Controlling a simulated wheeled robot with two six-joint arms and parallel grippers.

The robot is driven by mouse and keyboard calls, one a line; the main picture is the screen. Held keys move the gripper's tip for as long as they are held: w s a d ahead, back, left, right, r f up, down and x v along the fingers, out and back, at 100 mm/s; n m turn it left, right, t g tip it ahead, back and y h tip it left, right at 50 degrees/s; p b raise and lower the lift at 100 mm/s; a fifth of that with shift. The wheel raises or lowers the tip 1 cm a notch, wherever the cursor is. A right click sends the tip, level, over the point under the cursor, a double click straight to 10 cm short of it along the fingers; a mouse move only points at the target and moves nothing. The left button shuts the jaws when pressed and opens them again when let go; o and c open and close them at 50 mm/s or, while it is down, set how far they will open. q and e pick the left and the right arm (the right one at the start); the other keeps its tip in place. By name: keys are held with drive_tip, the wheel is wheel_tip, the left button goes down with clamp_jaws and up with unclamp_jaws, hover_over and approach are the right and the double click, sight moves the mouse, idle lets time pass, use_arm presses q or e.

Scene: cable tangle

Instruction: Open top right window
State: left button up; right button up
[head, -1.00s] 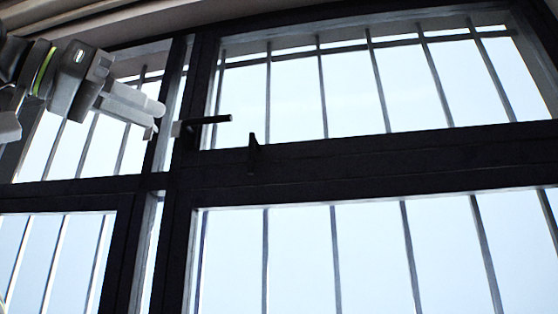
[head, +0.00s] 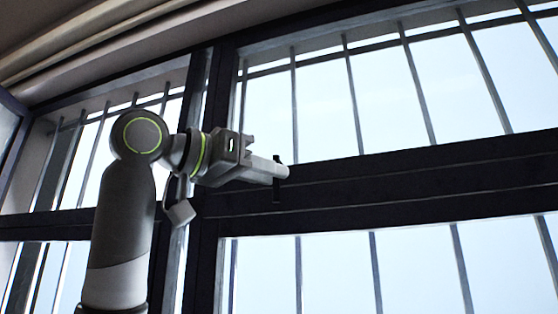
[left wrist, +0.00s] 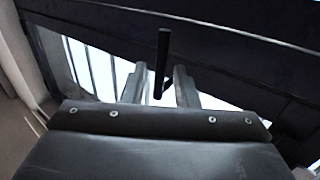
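The top right window (head: 385,95) has a dark frame, and light shows through its bars. My left gripper (head: 280,171) is at its lower left corner in the head view and hides the window handle there. In the left wrist view the black handle bar (left wrist: 162,60) stands between the two fingers of my left gripper (left wrist: 160,80). The fingers are apart, with a gap visible on either side of the bar. A small dark upright catch (head: 276,188) on the lower rail shows beside the fingertips. My right gripper is not in view.
A dark horizontal crossbar (head: 400,175) separates the upper and lower panes. A vertical dark post (head: 218,110) stands left of the window. Bars run behind the panes. A pale ceiling edge and pipes (head: 90,45) are above.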

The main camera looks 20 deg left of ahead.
use_arm(q)
drive_tip(key=shift+p+x, duration=0.45)
drive_tip(key=shift+x, duration=0.75)
drive_tip(key=c, duration=0.5)
clamp_jaws()
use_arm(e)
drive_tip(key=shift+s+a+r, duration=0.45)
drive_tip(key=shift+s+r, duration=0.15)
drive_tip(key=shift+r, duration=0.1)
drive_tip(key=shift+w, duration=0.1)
